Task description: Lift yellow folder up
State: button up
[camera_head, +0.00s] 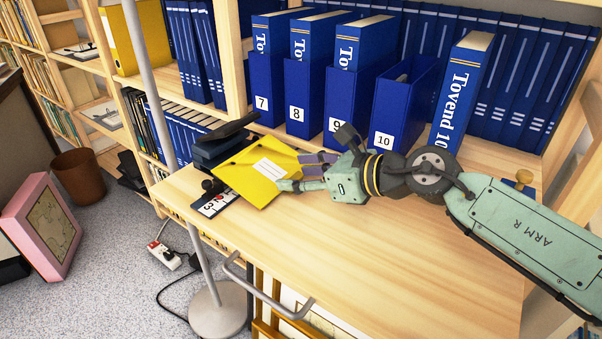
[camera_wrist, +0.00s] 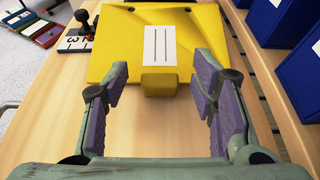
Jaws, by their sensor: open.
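The yellow folder (camera_head: 259,171) with a white label lies at the left end of the wooden desk in the head view. Its far side seems to rest raised against a dark blue and black object (camera_head: 222,143). In the wrist view the folder (camera_wrist: 200,50) lies straight ahead, with a small yellow tab (camera_wrist: 159,81) on its near edge. My gripper (camera_head: 302,173) is at the folder's near edge. In the wrist view my gripper (camera_wrist: 158,90) is open, its purple-padded fingers on either side of the tab with gaps between. Whether the fingers touch the folder I cannot tell.
Numbered blue binder boxes (camera_head: 304,98) stand along the back of the desk (camera_head: 400,255). A number card and small black joystick (camera_head: 213,198) sit left of the folder. A vertical grey pole (camera_head: 150,75) rises at the left. The desk's front is clear.

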jog(key=v, duration=1.2)
jog(key=shift+r, duration=0.15)
